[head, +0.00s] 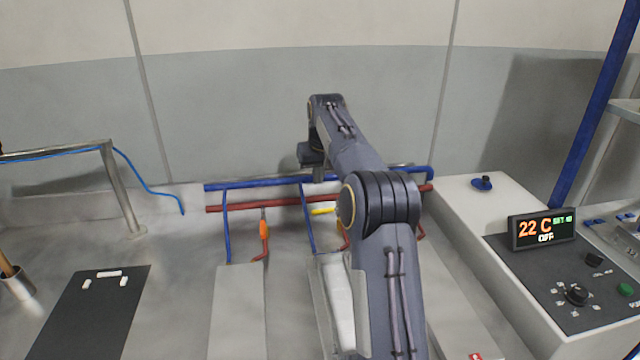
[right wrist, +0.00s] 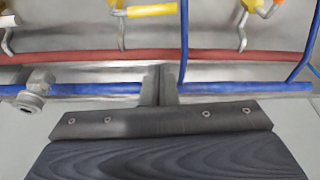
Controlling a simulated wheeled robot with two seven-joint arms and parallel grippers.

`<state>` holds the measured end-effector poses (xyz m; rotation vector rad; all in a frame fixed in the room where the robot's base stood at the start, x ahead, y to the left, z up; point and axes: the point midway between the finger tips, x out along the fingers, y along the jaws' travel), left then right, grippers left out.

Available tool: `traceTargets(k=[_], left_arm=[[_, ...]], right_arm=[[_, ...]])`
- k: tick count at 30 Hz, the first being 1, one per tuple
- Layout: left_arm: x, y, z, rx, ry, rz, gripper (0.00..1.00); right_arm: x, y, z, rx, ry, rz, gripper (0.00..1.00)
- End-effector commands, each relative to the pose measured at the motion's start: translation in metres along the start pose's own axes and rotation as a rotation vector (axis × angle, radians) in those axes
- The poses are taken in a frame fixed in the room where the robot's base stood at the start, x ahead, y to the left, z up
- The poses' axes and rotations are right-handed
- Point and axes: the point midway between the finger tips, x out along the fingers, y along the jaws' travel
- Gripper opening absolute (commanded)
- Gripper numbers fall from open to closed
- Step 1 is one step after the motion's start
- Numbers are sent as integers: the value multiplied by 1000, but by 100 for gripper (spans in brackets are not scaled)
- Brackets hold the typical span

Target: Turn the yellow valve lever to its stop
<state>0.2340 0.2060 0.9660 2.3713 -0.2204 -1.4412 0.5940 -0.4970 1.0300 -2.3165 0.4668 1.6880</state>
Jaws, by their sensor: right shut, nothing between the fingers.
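The yellow valve lever (head: 323,211) shows in the head view just below the red pipe, partly hidden by my right arm. In the right wrist view the yellow lever (right wrist: 152,10) lies sideways at the top edge, beyond the red pipe. My right gripper (head: 318,176) is at the blue pipe at the back, behind the lever. Its shut, empty fingers (right wrist: 159,84) show in the wrist view over the blue pipe, apart from the lever. I cannot tell whether they touch the pipe. My left gripper is not in view.
The blue pipe (head: 260,183) and red pipe (head: 240,207) run along the back. An orange valve handle (head: 264,229) stands left of the yellow lever. A control box with a display (head: 542,229) stands at the right. A dark mat (head: 88,315) lies at the left.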

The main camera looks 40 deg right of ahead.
Motion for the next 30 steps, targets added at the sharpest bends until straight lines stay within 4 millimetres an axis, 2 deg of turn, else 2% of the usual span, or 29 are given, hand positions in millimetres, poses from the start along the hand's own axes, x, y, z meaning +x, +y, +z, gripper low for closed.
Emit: traceTargets(k=[13, 21, 30], left_arm=[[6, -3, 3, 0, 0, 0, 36], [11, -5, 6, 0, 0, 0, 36], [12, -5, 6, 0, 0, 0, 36]], right_arm=[[94, 1, 2, 0, -5, 3, 0], [75, 0, 28, -1, 1, 3, 0], [71, 1, 36, -1, 1, 3, 0]])
